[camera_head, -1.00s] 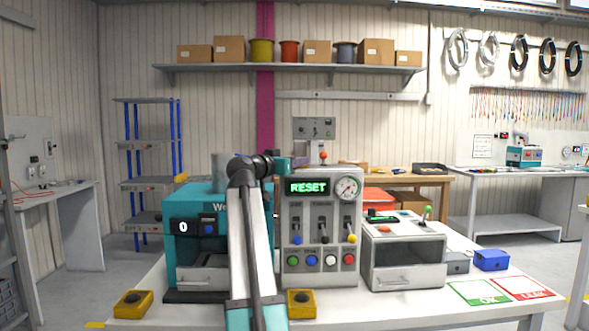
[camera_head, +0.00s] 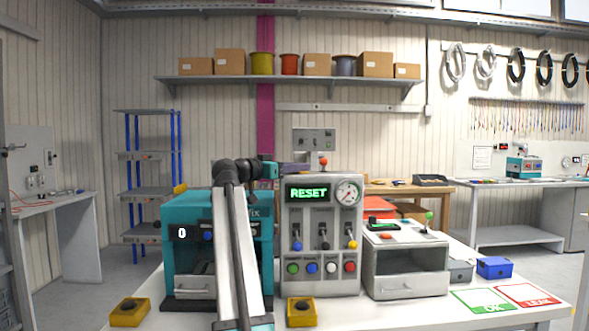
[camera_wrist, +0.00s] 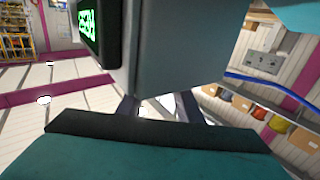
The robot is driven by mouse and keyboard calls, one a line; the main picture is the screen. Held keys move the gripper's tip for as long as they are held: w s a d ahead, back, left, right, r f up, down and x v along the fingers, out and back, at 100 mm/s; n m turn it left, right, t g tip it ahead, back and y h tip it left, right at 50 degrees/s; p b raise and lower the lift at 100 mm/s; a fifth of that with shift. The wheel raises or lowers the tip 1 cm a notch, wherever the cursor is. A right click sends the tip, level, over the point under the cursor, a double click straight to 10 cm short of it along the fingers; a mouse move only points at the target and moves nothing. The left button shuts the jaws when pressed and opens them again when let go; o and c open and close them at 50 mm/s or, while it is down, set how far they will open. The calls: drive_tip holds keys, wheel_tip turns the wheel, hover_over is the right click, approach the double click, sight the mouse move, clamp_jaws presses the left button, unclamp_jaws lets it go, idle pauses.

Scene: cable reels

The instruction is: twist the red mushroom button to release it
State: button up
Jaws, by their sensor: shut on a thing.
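The grey control panel (camera_head: 321,232) stands on the bench with a green RESET display (camera_head: 308,193). A small round red top (camera_head: 323,161) shows above its upper edge; I cannot tell if this is the mushroom button. My gripper (camera_head: 286,170) reaches in from the left, level with the panel's upper left edge, left of that red top. In the wrist view its fingers (camera_wrist: 160,106) run close to the panel's grey housing (camera_wrist: 185,45). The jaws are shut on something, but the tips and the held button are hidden.
A teal machine (camera_head: 180,267) stands left of the panel, close below my arm. A grey box with a drawer (camera_head: 405,285) stands right of it. Two yellow boxes (camera_head: 129,312) (camera_head: 302,312) sit at the bench's front. A wall shelf (camera_head: 290,80) holds boxes and spools.

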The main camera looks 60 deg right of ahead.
drive_tip(key=shift+s+d+f, duration=0.1)
drive_tip(key=shift+s+f, duration=0.05)
drive_tip(key=shift+s, duration=0.1)
drive_tip(key=o, duration=1.1)
drive_tip(key=shift+d, duration=0.1)
drive_tip(key=shift+w, duration=0.1)
drive_tip(key=shift+w+a, duration=0.2)
drive_tip(key=shift+a, duration=0.45)
drive_tip(key=p+v, duration=0.1)
drive_tip(key=v, duration=1.1)
drive_tip(key=shift+w+a+p, duration=0.1)
drive_tip(key=shift+a+p, duration=0.2)
